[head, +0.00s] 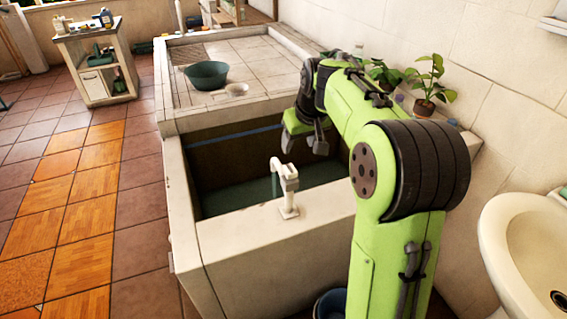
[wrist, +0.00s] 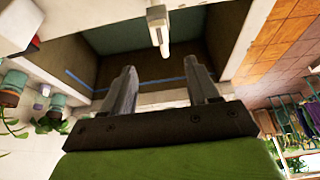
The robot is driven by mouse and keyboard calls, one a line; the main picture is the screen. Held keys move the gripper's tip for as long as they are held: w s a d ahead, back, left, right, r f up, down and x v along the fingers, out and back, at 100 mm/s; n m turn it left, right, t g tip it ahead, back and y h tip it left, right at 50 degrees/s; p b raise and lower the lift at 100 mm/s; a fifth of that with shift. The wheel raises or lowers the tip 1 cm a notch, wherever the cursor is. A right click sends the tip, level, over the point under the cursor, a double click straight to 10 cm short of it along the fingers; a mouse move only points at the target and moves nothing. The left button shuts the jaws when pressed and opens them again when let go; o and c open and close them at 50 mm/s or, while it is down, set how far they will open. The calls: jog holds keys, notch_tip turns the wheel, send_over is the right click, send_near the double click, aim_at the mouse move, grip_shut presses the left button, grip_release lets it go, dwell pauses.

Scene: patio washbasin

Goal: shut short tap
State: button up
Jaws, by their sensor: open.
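A short white tap (head: 288,190) stands on the front rim of the stone washbasin (head: 262,232), its spout pointing left over the trough. A thin greenish streak below the spout looks like running water. My gripper (head: 304,146) is open and empty above the trough, behind and a little right of the tap, apart from it. In the wrist view the tap (wrist: 158,28) shows at the top middle, beyond the two spread fingers of my gripper (wrist: 163,82). I cannot make out the position of the tap's handle.
A green bowl (head: 206,75) and a small pale dish (head: 236,90) sit on the tiled slab behind the trough. Potted plants (head: 424,105) line the wall ledge at right. A white sink (head: 525,250) stands at front right. The floor at left is open.

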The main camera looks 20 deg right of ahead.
aim_at(290, 169)
jog(key=b+x, duration=0.3)
jog(key=x, duration=1)
jog(key=shift+w+f+b, duration=0.1)
jog(key=shift+f+b, duration=0.15)
jog(key=shift+b, duration=0.05)
jog(key=c, duration=1)
jog(key=shift+c, duration=0.2)
